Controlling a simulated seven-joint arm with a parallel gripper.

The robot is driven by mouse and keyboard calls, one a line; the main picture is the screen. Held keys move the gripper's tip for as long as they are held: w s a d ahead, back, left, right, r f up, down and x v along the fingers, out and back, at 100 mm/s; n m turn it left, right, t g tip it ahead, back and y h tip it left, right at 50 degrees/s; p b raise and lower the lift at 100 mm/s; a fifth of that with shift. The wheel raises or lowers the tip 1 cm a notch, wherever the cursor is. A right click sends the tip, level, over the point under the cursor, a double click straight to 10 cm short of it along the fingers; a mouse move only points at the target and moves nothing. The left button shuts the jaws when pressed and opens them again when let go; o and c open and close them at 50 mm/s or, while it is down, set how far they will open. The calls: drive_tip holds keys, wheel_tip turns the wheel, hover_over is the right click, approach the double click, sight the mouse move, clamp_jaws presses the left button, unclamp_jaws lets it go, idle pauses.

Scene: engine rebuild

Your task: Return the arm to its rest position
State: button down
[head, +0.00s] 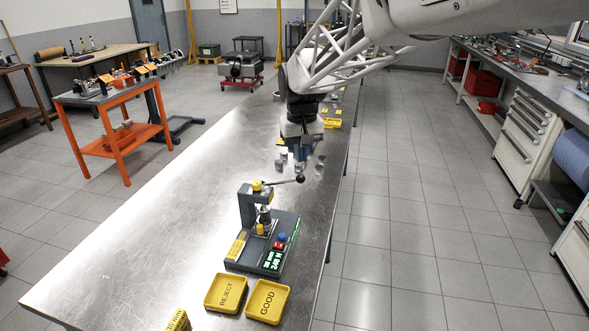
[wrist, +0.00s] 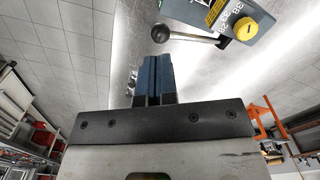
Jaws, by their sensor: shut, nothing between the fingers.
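My gripper (head: 300,160) is above the steel bench, just behind the small press. In the wrist view its two blue fingers (wrist: 155,75) are together with nothing between them. The press (head: 262,235) stands on the bench in front of it, with a lever ending in a dark ball knob (head: 300,178) close to my fingertips. In the wrist view the knob (wrist: 161,33) shows just beyond the fingertips; I cannot tell whether they touch. The press's yellow cap (wrist: 245,28) is at the upper right there.
A yellow REJECT tray (head: 226,293) and a yellow GOOD tray (head: 267,301) lie in front of the press. Small metal parts (head: 281,165) and yellow trays (head: 332,122) are farther back. The bench's left side is clear. An orange cart (head: 115,125) stands at left.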

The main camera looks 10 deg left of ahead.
drive_tip(key=shift+r, duration=0.1)
idle(0.3)
drive_tip(key=s+d+r+m+t, duration=0.1)
drive_tip(key=s+d+r+m, duration=0.1)
drive_tip(key=s+d, duration=0.7)
drive_tip(key=s+d+r+m, duration=0.15)
drive_tip(key=s+d, duration=0.35)
drive_tip(key=d, duration=0.8)
drive_tip(key=s+d+f+m, duration=0.1)
drive_tip(key=s+d+f, duration=0.1)
drive_tip(key=s+d, duration=0.4)
drive_tip(key=s+d+f+m+t, duration=0.1)
drive_tip(key=s+d+f, duration=0.2)
drive_tip(key=s, duration=1)
drive_tip(key=d, duration=0.3)
drive_tip(key=shift+d+f+m+t, duration=0.2)
drive_tip(key=shift+d+m+t, duration=0.1)
drive_tip(key=shift+m, duration=0.05)
